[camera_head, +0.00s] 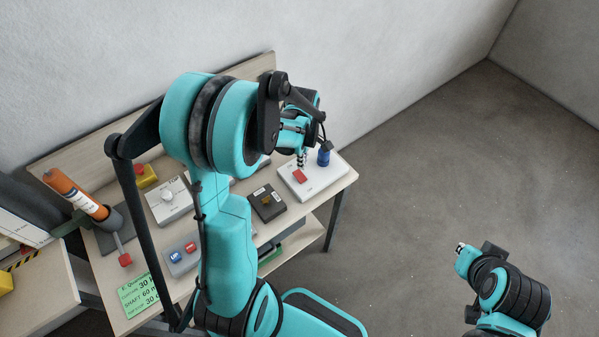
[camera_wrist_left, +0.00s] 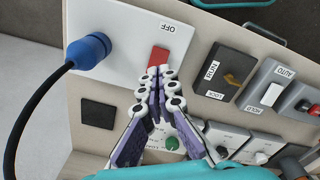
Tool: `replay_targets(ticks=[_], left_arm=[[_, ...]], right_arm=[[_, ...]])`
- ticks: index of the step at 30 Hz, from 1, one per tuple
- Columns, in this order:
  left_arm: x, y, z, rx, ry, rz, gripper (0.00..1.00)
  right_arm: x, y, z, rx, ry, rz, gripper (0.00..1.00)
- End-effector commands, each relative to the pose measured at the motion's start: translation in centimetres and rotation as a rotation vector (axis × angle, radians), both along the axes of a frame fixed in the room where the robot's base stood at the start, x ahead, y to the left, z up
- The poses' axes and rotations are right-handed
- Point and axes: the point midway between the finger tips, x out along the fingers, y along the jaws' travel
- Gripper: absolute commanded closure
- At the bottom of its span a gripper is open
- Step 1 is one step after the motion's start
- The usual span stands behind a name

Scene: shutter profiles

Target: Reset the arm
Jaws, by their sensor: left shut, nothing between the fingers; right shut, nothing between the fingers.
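My left gripper (camera_head: 302,158) hangs over the white switch box at the right end of the bench, its arm reaching across the bench. In the left wrist view its fingertips (camera_wrist_left: 162,72) are together and empty, right at the lower edge of the red rocker switch (camera_wrist_left: 161,58). I cannot tell whether they touch it. The switch (camera_head: 300,176) sits on the white box (camera_head: 325,181), by the label OFF. My right gripper (camera_head: 461,247) is shut and empty, low over the bare floor at the right.
A blue plug (camera_wrist_left: 88,50) with a black cable stands on the white box. A dark RUN/LOCK switch box (camera_head: 267,203), a grey box with a white knob (camera_head: 168,201) and an orange tube (camera_head: 75,193) are on the bench. A wall closes the back; the floor at right is free.

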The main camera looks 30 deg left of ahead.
Motion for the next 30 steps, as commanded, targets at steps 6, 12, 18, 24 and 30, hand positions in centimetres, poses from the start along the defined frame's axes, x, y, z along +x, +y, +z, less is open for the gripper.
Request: replay_targets(ticks=[6, 12, 18, 24, 30], left_arm=[[0.0, 0.0, -0.1, 0.000, 0.000, 0.000, 1.00], [0.0, 0.0, -0.1, 0.000, 0.000, 0.000, 1.00], [-0.3, -0.7, 0.6, 0.008, -0.031, -0.088, 1.00], [-2.3, -3.6, 2.9, 0.068, -0.158, -0.467, 1.00], [-5.4, -6.6, 4.2, 0.190, -0.297, -0.918, 1.00]], right_arm=[[0.0, 0.0, -0.1, 0.000, 0.000, 0.000, 1.00], [0.0, 0.0, -0.1, 0.000, 0.000, 0.000, 1.00], [0.0, 0.0, -1.0, 0.000, 0.000, 0.000, 1.00], [0.0, 0.0, -4.0, 0.000, 0.000, 0.000, 1.00], [0.0, 0.0, -7.1, 0.000, 0.000, 0.000, 1.00]])
